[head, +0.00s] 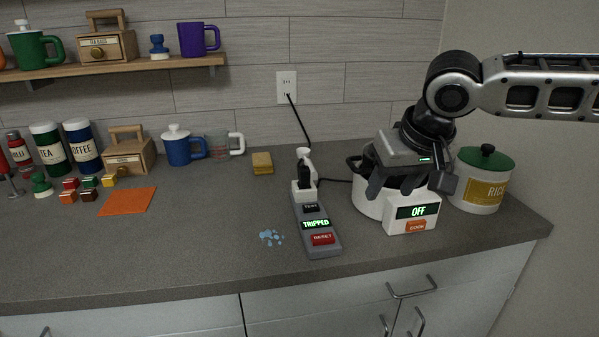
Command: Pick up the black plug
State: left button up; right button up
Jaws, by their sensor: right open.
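The black plug (305,174) stands upright in the white socket end (304,191) of a grey power strip (321,246) on the counter. A white piece (303,154) shows just behind and above it. The strip has a lit "TRIPPED" display (316,224), a TEST button (311,208) and a red RESET button (322,239). My left gripper is not in view.
The cooker's display (418,212) reads OFF. A rice canister (479,190) stands right of it. A blue splash (271,237) lies left of the strip, a yellow sponge (262,163) behind. A black cord (299,119) hangs from the wall outlet (287,87).

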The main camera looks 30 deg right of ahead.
aim_at(304, 172)
jog(key=i, duration=0.85)
